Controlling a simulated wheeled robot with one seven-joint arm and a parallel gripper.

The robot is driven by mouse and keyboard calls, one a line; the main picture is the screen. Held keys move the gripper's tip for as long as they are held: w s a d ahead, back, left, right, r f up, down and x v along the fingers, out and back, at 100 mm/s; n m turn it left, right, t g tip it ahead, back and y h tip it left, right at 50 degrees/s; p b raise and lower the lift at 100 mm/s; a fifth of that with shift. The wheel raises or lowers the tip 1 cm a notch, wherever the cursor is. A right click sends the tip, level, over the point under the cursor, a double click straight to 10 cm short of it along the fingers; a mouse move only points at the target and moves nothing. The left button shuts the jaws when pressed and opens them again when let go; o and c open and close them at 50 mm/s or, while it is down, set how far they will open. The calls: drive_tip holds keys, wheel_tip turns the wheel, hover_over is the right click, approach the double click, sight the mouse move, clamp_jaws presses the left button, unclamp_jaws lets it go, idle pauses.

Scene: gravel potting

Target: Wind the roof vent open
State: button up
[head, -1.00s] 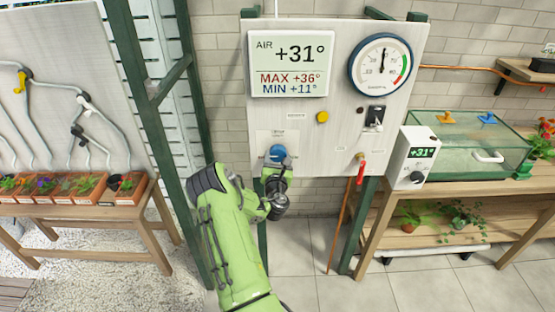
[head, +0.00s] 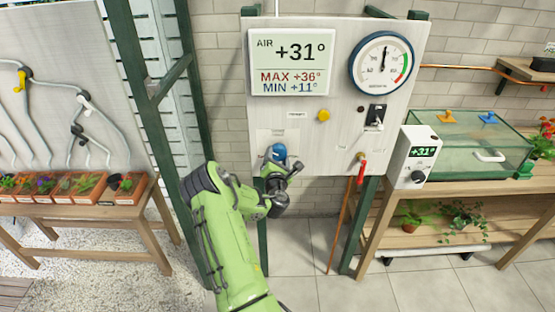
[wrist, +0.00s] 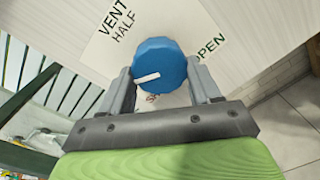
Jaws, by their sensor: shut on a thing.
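The blue vent knob (head: 278,152) is low on the left of the white control panel (head: 345,140). In the wrist view the blue knob (wrist: 160,64) has a white pointer mark, which points to the lower left. Its label (wrist: 118,25) reads VENT, HALF and OPEN; another word below the knob is mostly hidden. My gripper (wrist: 163,80) has one finger on each side of the knob and is shut on it. In the head view my gripper (head: 278,170) reaches the knob from below and partly hides it.
The panel also carries a display (head: 289,62) reading AIR +31°, a round gauge (head: 382,62), a yellow button (head: 323,115), a black switch (head: 376,115) and a red-handled valve (head: 361,171). A glass tank (head: 470,140) stands at right. A bench with potted seedlings (head: 75,198) stands at left.

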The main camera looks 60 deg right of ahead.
drive_tip(key=m, duration=0.4)
drive_tip(key=shift+r+m, duration=0.15)
drive_tip(key=shift+m, duration=0.15)
drive_tip(key=m, duration=0.3)
drive_tip(key=shift+m, duration=0.3)
drive_tip(key=m, duration=0.4)
drive_tip(key=shift+r+y+b, duration=0.1)
drive_tip(key=shift+y+b, duration=0.2)
drive_tip(key=shift+b, duration=0.05)
drive_tip(key=m, duration=0.3)
drive_tip(key=shift+s+m+t, duration=0.1)
drive_tip(key=shift+m+t, duration=0.2)
drive_tip(key=shift+m, duration=0.1)
drive_tip(key=m+b, duration=0.1)
drive_tip(key=m, duration=0.2)
drive_tip(key=m+b, duration=0.2)
drive_tip(key=m, duration=0.1)
drive_tip(key=shift+s+d+m, duration=0.1)
drive_tip(key=shift+m, duration=0.3)
drive_tip(key=m+b, duration=0.2)
drive_tip(key=b, duration=0.1)
drive_tip(key=m+b, duration=0.2)
drive_tip(key=shift+f, duration=0.25)
drive_tip(key=m+b, duration=0.2)
drive_tip(key=b, duration=0.1)
drive_tip(key=shift+s+r+m+t+b, duration=0.1)
drive_tip(key=shift+m+t+b, duration=0.2)
drive_tip(key=shift+t, duration=0.1)
